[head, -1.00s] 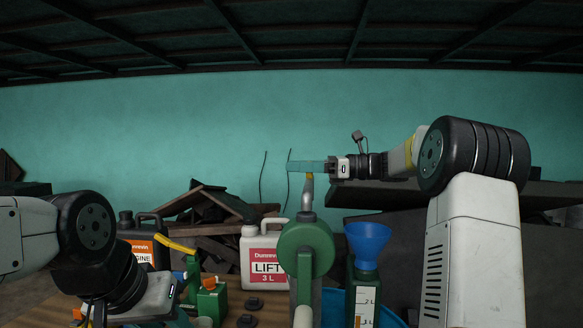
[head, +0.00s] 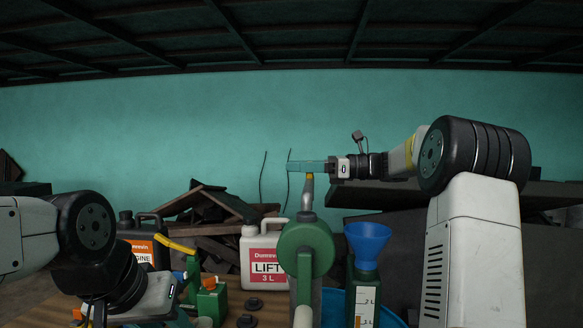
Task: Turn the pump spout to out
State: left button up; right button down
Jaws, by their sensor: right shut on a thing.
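The green pump (head: 306,246) stands upright in the middle of the head view. A grey pipe with a yellowish end, which I take as the spout (head: 308,190), rises above its round body. My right gripper (head: 306,167) comes in from the right at the top of this spout. Its teal fingers are shut on the spout's end and hide part of it. My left gripper (head: 180,315) is low at the left, over the bench front and apart from the pump. Its fingers are mostly cut off or hidden, so its opening does not show.
A white LIFT jug (head: 262,262) stands left of the pump, with dark caps (head: 253,303) on the wooden bench. A blue funnel (head: 367,243) sits on a green measuring bottle (head: 362,295) close at right. A dark jug (head: 146,243) and green can (head: 211,301) stand further left.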

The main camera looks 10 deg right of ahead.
jog(key=s+d+m+t+h, duration=0.4)
jog(key=d+m+t, duration=0.3)
jog(key=d+t, duration=0.2)
jog(key=shift+d+t+h, duration=0.3)
jog(key=shift+d+h, duration=0.5)
jog(key=shift+d, duration=0.1)
jog(key=shift+f, duration=0.15)
jog(key=c, duration=1)
grip_release()
jog(key=shift+s+d, duration=0.1)
jog(key=v, duration=0.7)
jog(key=shift+s+d, duration=0.25)
jog(key=shift+s, duration=0.05)
